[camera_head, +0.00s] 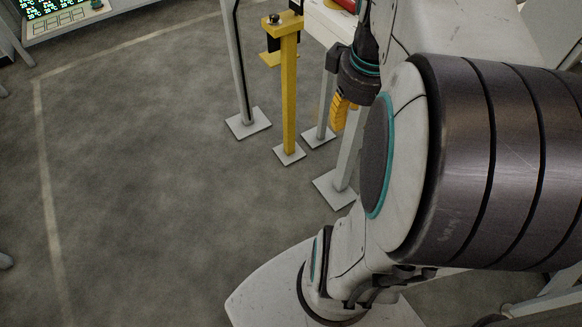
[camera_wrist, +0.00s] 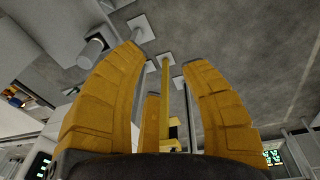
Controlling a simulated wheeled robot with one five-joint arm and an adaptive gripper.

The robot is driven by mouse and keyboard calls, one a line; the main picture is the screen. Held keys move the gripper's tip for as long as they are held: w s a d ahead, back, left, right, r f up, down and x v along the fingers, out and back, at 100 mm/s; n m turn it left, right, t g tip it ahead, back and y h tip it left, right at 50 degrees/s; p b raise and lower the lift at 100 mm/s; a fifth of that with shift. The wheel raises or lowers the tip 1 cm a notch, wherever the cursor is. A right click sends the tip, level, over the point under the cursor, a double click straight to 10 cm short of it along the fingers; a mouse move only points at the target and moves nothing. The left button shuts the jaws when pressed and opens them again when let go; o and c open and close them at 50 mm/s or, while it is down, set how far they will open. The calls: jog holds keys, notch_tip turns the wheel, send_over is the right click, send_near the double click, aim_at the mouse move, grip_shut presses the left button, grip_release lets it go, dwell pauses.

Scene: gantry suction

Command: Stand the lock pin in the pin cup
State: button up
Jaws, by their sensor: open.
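My gripper (camera_head: 342,112) hangs beside the white stand in the head view, fingers pointing down. In the wrist view, its yellow fingers (camera_wrist: 164,58) are spread apart with nothing held between them. A yellow post (camera_head: 289,95) stands to its left, with a bracket and a small dark round piece (camera_head: 274,19) at the top. I cannot tell whether that piece is the lock pin or part of the pin cup. The yellow post also shows between the fingers in the wrist view (camera_wrist: 165,90). I cannot clearly make out the lock pin or pin cup in either view.
A white stand (camera_head: 328,22) with a red item (camera_head: 344,4) on top is close to my gripper; its legs end in floor plates (camera_head: 333,190). A grey post (camera_head: 240,70) stands left of the yellow one. A lit console (camera_head: 62,15) is far left. The floor on the left is clear.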

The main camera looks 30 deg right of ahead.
jog(key=s+a+f+t, duration=0.1)
jog(key=a+f, duration=0.1)
jog(key=a, duration=0.5)
jog(key=a+f+n+t+y, duration=0.1)
jog(key=a+f, duration=0.1)
jog(key=a, duration=0.6)
jog(key=shift+s, duration=0.4)
jog(key=shift+a+r, duration=0.1)
jog(key=shift+r, duration=0.05)
